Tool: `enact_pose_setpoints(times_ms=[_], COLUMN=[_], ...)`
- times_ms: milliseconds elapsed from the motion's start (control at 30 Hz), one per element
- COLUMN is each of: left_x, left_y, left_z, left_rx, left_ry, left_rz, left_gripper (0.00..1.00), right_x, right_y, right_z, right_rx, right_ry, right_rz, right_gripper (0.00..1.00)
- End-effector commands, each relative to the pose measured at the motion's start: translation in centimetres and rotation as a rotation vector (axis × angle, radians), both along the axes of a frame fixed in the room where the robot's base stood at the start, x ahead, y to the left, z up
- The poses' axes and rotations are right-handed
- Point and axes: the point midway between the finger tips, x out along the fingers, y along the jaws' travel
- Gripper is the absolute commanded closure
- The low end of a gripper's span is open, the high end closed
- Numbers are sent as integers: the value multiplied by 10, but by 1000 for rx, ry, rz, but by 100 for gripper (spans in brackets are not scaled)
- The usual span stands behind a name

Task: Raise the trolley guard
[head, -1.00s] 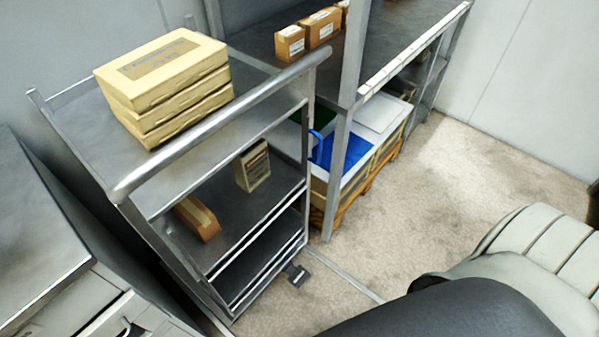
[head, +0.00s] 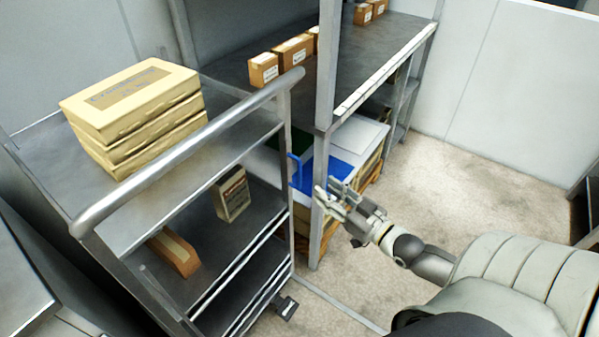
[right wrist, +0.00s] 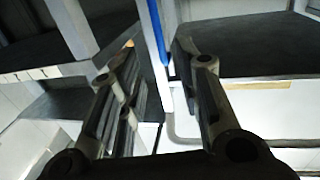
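The metal trolley (head: 190,151) stands at the left in the head view, with a thick tubular rail along its top edge. My right gripper (head: 333,193) is open and empty, a little right of the blue handle, in front of the shelf post. In the right wrist view, a blue bar (right wrist: 157,28) shows upright beyond and between the spread fingers (right wrist: 156,55), apart from them. I cannot clearly pick out the guard. My left gripper is not in view.
A shelf rack (head: 327,90) with brown boxes stands behind. A blue-and-white crate load (head: 350,165) sits beneath it. The floor at right is clear.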

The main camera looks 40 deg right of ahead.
Motion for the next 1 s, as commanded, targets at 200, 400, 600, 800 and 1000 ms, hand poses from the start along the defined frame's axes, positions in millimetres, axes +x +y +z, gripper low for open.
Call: enact_pose_setpoints(times_ms=[200, 400, 600, 800, 1000], left_x=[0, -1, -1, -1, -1], left_y=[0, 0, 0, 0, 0], left_z=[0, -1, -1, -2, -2], left_rx=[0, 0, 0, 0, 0], left_ry=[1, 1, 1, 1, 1], left_rz=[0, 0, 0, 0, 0], left_gripper=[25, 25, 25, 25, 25], right_x=[20, 50, 79, 98, 105], right_y=[3, 8, 12, 15, 16], right_z=[2, 1, 1, 0, 0], right_rx=[1, 0, 1, 0, -1], right_ry=[-7, -4, -4, -1, 0], right_rz=[0, 0, 0, 0, 0], right_gripper=[68, 68, 68, 68, 68])
